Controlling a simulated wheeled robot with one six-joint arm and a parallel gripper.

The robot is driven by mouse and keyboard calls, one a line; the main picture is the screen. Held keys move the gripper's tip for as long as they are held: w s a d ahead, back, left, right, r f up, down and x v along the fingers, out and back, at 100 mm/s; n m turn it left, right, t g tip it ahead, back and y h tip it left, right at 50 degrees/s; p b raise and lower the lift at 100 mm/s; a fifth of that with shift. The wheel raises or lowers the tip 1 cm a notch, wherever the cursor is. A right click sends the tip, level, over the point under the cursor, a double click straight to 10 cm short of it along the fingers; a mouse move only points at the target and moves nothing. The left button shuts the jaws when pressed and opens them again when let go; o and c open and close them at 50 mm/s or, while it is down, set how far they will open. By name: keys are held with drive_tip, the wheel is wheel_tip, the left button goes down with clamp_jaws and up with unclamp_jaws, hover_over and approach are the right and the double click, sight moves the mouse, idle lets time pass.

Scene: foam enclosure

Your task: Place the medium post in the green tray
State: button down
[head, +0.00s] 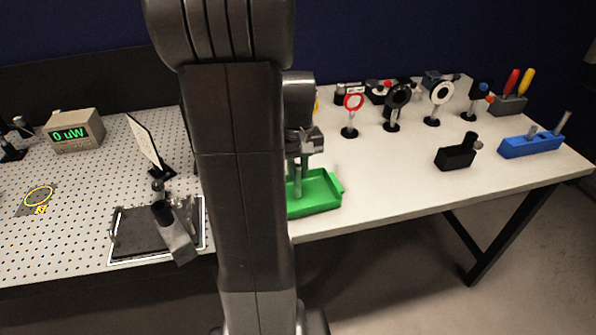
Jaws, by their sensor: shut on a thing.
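The green tray (326,190) sits near the front edge of the white table, its left part hidden behind my arm. My gripper (306,143) is above the tray, partly hidden by my arm. It is shut on a thin upright post (305,164), which hangs down over the tray. I cannot tell whether its lower end touches the tray floor. Its size as the medium one is hard to judge from this view.
A blue holder (532,146) with posts and a black block (456,157) stand to the right. Several mounted optics, one with a red ring (353,103), line the back. A power meter (75,131) stands left. The table between tray and black block is clear.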

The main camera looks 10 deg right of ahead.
drive_tip(key=shift+f, duration=0.3)
drive_tip(key=shift+f, duration=0.15)
drive_tip(key=c, duration=1.3)
unclamp_jaws()
drive_tip(key=shift+c, duration=0.2)
wheel_tip(320, 180, up, 12)
